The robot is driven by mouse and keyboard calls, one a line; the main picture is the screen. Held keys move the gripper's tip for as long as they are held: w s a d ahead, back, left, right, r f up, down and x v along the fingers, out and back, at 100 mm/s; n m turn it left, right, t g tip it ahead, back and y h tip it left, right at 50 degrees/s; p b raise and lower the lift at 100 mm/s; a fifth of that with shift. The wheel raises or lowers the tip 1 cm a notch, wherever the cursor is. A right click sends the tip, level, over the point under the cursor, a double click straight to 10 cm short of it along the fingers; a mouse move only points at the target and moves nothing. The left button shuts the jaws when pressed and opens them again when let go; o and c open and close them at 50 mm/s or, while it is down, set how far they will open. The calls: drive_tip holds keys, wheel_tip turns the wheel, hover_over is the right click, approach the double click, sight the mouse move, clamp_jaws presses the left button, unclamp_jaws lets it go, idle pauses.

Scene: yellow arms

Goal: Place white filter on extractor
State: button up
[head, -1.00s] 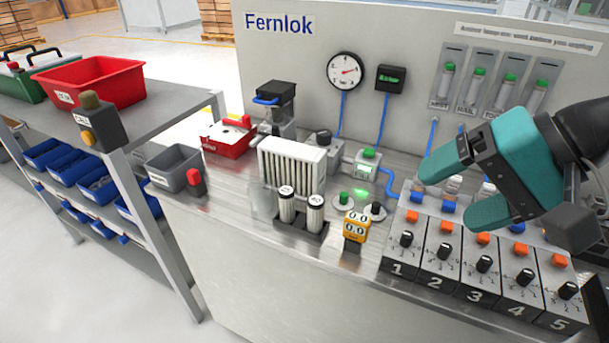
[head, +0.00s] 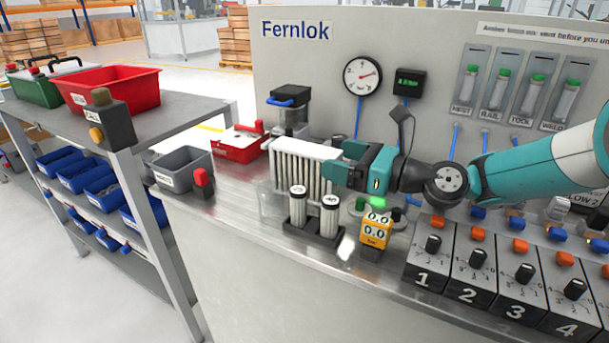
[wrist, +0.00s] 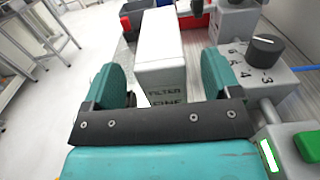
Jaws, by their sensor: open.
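The white filter (head: 297,171) is a ribbed block with a plain white top, standing upright on the steel bench in the head view. In the wrist view the white block (wrist: 160,50) carries the words "FILTER FINE". My gripper (head: 335,168) is at its right end, and its teal fingers (wrist: 162,78) lie on either side of the block. The gripper is open; a gap shows beside the left finger. A black-topped unit with a blue handle (head: 290,100) stands behind the filter; I cannot tell whether it is the extractor.
Two white cylinders (head: 314,211) in a black holder and a yellow gauge (head: 375,229) stand in front. A red tray (head: 240,146) and grey bin (head: 184,172) are to the left. Numbered valve blocks (head: 470,262) line the right.

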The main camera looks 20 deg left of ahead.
drive_tip(key=a, duration=0.3)
drive_tip(key=shift+w+a, duration=0.1)
drive_tip(key=shift+a, duration=0.25)
drive_tip(key=shift+r, duration=0.1)
drive_tip(key=c, duration=1.4)
wheel_tip(320, 180, up, 29)
drive_tip(key=p, duration=1.1)
drive_tip(key=shift+c, duration=0.2)
